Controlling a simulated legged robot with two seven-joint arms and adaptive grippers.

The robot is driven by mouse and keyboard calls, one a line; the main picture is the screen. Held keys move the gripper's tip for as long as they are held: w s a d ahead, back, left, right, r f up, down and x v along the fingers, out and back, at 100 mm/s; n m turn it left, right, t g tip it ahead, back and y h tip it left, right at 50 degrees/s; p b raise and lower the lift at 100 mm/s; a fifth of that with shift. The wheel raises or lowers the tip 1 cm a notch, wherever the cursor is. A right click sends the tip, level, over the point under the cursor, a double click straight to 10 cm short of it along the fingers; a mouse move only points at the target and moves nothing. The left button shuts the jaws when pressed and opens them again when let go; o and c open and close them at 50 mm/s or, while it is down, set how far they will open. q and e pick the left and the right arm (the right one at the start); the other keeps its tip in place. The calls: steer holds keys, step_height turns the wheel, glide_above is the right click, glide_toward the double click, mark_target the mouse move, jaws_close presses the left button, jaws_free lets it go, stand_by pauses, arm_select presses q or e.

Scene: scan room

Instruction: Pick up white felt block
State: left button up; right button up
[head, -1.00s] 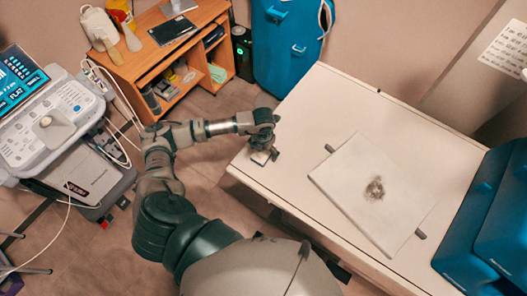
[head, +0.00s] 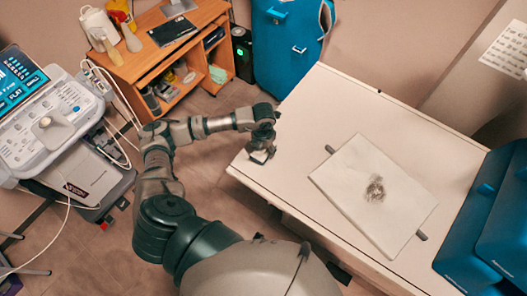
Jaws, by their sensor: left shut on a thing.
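My left gripper (head: 262,151) is at the near-left corner of the white table (head: 300,125), pointing down. It is shut on a small pale piece, which I take to be the white felt block (head: 259,154). The fingers hide most of the block, and I cannot tell how far it is above the tabletop. My right gripper is not in view.
A white board (head: 345,170) with a dark grey smudge lies on the table to the right. Blue cases (head: 480,225) stand at the right edge. A wooden desk (head: 165,65) and an ultrasound console (head: 55,120) are at the left. The table's far part is bare.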

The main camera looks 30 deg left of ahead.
arm_select(q)
steer(key=s+d+r+b, duration=0.1)
steer(key=s+d, duration=0.1)
steer(key=s, duration=0.5)
steer(key=s+d+r+b, duration=0.1)
steer(key=s+d, duration=0.2)
steer(key=s, duration=0.5)
steer(key=shift+d+r, duration=0.25)
steer(key=shift+d, duration=0.05)
steer(key=o, duration=0.6)
steer(key=c, duration=0.4)
steer(key=shift+c, duration=0.2)
